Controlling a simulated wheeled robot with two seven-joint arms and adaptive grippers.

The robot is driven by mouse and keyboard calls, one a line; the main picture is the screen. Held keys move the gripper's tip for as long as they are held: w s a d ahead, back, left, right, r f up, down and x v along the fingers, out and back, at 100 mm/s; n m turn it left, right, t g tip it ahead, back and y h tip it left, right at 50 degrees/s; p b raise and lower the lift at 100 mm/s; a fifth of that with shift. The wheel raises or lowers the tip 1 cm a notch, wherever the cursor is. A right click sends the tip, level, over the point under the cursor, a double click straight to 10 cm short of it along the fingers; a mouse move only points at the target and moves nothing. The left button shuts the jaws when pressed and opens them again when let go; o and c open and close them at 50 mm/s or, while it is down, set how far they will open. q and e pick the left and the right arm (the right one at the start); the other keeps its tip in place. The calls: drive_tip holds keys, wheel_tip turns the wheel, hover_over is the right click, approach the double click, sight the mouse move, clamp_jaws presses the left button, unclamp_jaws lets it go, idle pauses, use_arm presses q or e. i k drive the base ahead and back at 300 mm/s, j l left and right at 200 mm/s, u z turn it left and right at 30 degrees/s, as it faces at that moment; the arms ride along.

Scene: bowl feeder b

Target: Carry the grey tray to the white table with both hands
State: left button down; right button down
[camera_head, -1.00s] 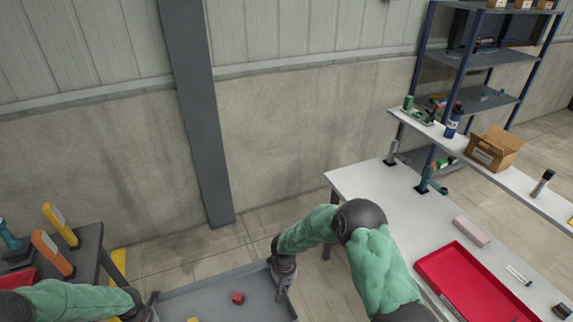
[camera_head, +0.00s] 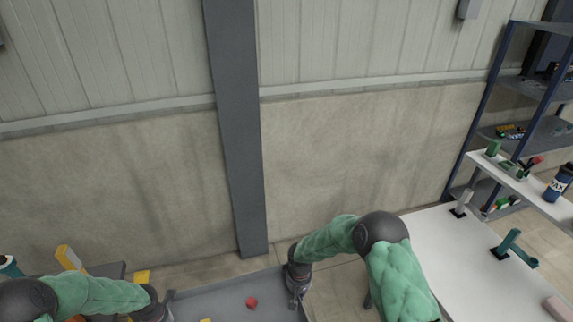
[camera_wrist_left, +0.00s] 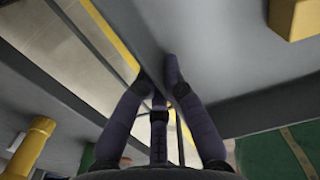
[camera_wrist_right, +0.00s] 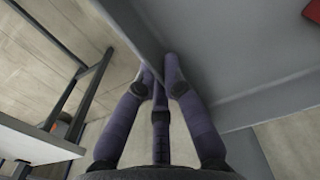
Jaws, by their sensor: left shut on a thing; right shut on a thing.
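The grey tray (camera_head: 222,296) is at the bottom of the head view, held between my two arms. A red block (camera_head: 252,302) and a yellow block (camera_head: 206,320) lie in it. My left gripper (camera_wrist_left: 156,82) is shut on the tray's wall in the left wrist view, with a yellow block (camera_wrist_left: 291,18) inside the tray near it. My right gripper (camera_wrist_right: 158,76) is shut on the tray's opposite wall; it shows in the head view (camera_head: 298,292) at the tray's right side. The white table (camera_head: 452,252) stands to the right, apart from the tray. The tray's near edge is out of view.
A dark table (camera_head: 108,271) with yellow-handled things stands at the left. On the white table are a teal tool (camera_head: 507,243) and a pink block (camera_head: 558,308). A raised white shelf (camera_head: 515,183) runs behind it. A grey post (camera_head: 238,150) stands at the wall.

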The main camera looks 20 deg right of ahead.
sight(450, 263)
drive_tip(key=i+u, duration=0.1)
drive_tip(key=i, duration=0.35)
drive_tip(key=i+l+u, duration=0.15)
drive_tip(key=i, duration=0.35)
drive_tip(key=i+z, duration=0.2)
drive_tip(key=z, duration=0.25)
drive_tip(key=i+j+z, duration=0.15)
drive_tip(key=z, duration=0.75)
drive_tip(key=j+z, duration=0.15)
drive_tip(key=z, duration=0.35)
drive_tip(key=i+j+z, duration=0.1)
drive_tip(key=z, duration=0.9)
drive_tip(key=j+z, duration=0.15)
drive_tip(key=z, duration=0.35)
drive_tip(key=i, duration=1.4)
